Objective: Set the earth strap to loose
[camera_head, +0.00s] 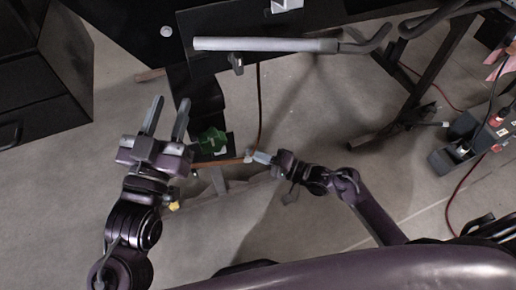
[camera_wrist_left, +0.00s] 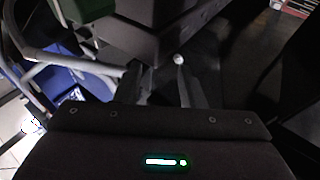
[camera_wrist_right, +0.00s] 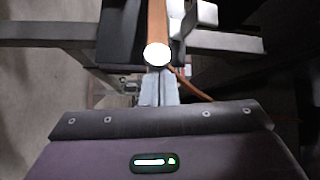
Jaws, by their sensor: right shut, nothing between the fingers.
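The earth strap seems to be the orange-brown bar (camera_head: 222,162) low beside a green part (camera_head: 212,141); it has a pale round end (camera_head: 250,156). In the right wrist view the bar (camera_wrist_right: 157,20) points toward me and ends in a bright white knob (camera_wrist_right: 158,54). My right gripper (camera_head: 262,157) is shut and empty, its fingertips (camera_wrist_right: 160,85) right at the knob; I cannot tell whether they touch it. My left gripper (camera_head: 167,115) is open and empty, left of the green part. Its spread fingers also show in the left wrist view (camera_wrist_left: 160,85).
A dark frame with a long grey handle bar (camera_head: 265,45) stands above. A thin brown cable (camera_head: 260,105) hangs down to the strap's end. Black drawers (camera_head: 40,90) stand at the left, and a box with plugs and cables (camera_head: 475,140) at the right. Bare floor lies between.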

